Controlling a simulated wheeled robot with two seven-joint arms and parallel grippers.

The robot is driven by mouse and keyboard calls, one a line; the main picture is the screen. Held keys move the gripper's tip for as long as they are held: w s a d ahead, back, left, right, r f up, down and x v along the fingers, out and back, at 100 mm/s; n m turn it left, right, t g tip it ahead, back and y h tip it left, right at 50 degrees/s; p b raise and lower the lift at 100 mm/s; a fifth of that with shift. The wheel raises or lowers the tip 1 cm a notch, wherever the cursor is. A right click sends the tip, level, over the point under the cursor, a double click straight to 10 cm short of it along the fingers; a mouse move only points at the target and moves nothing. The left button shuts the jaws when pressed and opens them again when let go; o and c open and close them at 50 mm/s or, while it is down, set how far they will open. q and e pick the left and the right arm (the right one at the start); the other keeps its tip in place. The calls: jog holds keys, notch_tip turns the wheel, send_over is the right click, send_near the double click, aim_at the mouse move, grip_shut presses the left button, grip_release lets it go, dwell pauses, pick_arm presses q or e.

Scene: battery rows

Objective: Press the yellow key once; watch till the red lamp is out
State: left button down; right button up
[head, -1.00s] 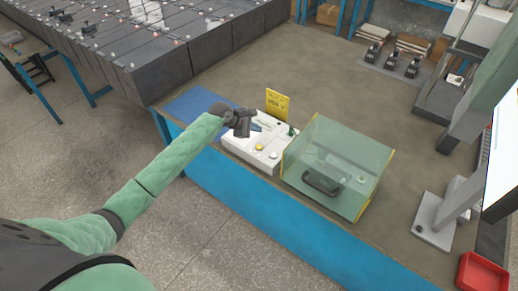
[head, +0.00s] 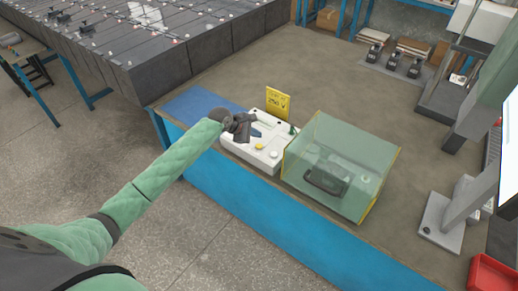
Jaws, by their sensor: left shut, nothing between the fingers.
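The yellow key (head: 260,146) is a small round button on top of the white control box (head: 240,151), towards its front right. A paler round knob (head: 274,155) sits to its right. My left gripper (head: 246,136) is shut and empty. It hangs over the left part of the box, to the upper left of the yellow key and apart from it in the picture. The gripper covers part of the box top. I cannot make out a red lamp, lit or dark. My right gripper is not in view.
A clear greenish cover (head: 340,165) with yellow edges stands right of the box, over a dark handled object (head: 326,181). A yellow sign (head: 278,102) stands behind the box. A blue mat (head: 190,103) lies to the left. A red tray (head: 492,274) is at lower right.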

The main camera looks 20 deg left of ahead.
aim_at(256, 147)
pick_arm(q)
jog(key=shift+f, duration=1.7)
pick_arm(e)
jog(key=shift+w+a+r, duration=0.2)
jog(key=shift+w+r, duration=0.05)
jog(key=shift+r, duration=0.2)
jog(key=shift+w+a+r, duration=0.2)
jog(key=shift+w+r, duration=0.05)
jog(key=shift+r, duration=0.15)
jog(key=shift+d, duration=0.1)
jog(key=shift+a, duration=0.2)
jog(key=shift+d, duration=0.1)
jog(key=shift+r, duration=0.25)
pick_arm(q)
jog(key=shift+f, duration=0.4)
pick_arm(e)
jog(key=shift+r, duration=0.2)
